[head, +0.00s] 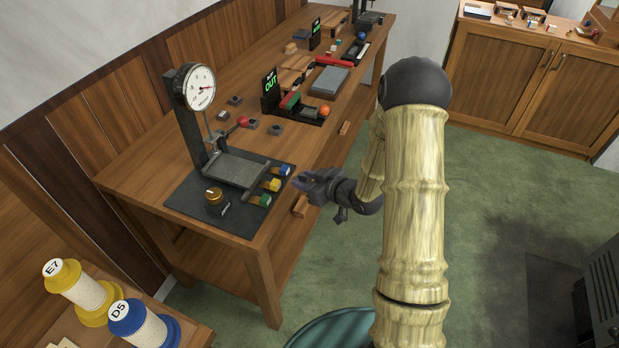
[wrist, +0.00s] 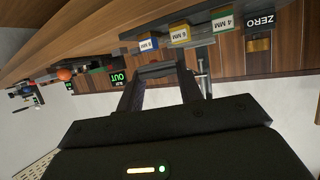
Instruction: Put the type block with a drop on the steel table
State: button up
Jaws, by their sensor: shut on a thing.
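My gripper (head: 303,180) is just off the front edge of the wooden table, beside the coloured gauge blocks. In the wrist view its fingers (wrist: 160,82) are shut on a small dark grey block (wrist: 157,70). I cannot see whether a drop mark is on it. The steel table (head: 238,169) is the flat grey plate under the dial gauge (head: 199,88), left of my gripper; its top looks bare. Loose grey type blocks stand behind it, one (head: 235,100) further back and another (head: 277,129) to the right. Their marks are too small to read.
Blue (head: 282,171), yellow (head: 272,184) and green (head: 262,201) gauge blocks line the mat's right edge. A brass ZERO knob (head: 214,196) stands on the dark mat (head: 240,222). A red-knobbed lever (head: 243,121) rises behind the plate. An OUT sign (head: 270,86) stands further back.

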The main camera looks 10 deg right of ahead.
jog(key=s+d+f+m+t+h, duration=0.1)
jog(key=d+f+m+h, duration=0.1)
jog(key=f+m+h, duration=0.1)
jog(key=s+d+f+m+t+h, duration=0.1)
jog(key=f+m+h, duration=0.3)
jog(key=f, duration=0.4)
jog(key=shift+s+d+t+h, duration=0.35)
jog(key=shift+s+t+h, duration=0.05)
jog(key=shift+s, duration=0.15)
